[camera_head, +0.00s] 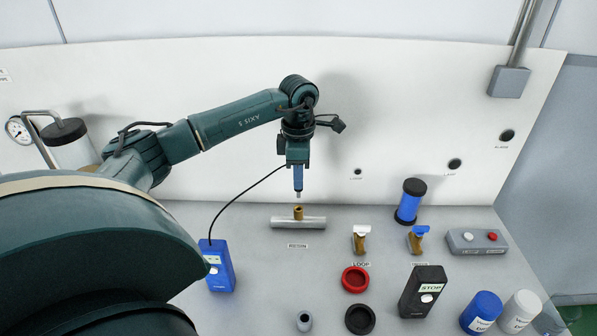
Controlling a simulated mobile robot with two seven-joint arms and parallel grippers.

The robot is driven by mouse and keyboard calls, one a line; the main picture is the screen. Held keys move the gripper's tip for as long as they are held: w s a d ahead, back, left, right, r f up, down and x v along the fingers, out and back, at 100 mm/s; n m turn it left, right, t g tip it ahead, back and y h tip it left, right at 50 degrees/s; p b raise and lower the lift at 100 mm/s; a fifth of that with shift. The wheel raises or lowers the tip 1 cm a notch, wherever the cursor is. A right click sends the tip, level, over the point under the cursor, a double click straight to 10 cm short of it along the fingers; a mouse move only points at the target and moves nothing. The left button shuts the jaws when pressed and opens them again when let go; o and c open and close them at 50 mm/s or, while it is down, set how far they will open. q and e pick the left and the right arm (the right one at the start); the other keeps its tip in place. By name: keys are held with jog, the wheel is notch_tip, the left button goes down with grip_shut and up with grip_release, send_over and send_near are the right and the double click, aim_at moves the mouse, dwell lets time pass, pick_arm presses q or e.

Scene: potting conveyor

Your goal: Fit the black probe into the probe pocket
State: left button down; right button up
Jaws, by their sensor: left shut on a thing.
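My left gripper (297,177) points down in the middle of the view, shut on the probe (298,193). The probe hangs roughly upright; its short grey lower end shows below the blue fingers, and its upper part is hidden by them. A black cable (238,196) runs from the gripper area to a blue handheld meter (217,268) on the left. Just below the tip, a brass socket (298,212), which looks like the probe pocket, stands on a grey horizontal pipe (283,223). The tip appears above the socket, with a small gap. My right gripper is out of view.
Two brass valves, with a white handle (360,239) and a blue handle (416,239), stand right of the pipe. A red ring (355,280), black ring (360,319) and black STOP box (424,291) lie nearer. A white panel (400,120) rises behind.

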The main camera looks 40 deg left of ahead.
aim_at(299, 197)
pick_arm(q)
notch_tip(299, 197, down, 2)
jog(key=shift+f+b, duration=0.1)
jog(key=shift+b, duration=0.55)
jog(key=shift+f, duration=0.15)
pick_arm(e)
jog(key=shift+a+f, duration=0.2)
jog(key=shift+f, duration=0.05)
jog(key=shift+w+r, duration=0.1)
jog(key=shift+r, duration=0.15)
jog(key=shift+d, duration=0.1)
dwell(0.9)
pick_arm(q)
jog(key=shift+f+b, duration=0.5)
jog(key=shift+f, duration=0.5)
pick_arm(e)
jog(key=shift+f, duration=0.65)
pick_arm(q)
jog(key=shift+f+b, duration=0.55)
jog(key=shift+f, duration=0.3)
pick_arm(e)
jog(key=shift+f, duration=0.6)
pick_arm(q)
jog(key=c, duration=1.2)
grip_release()
jog(key=shift+c, duration=0.2)
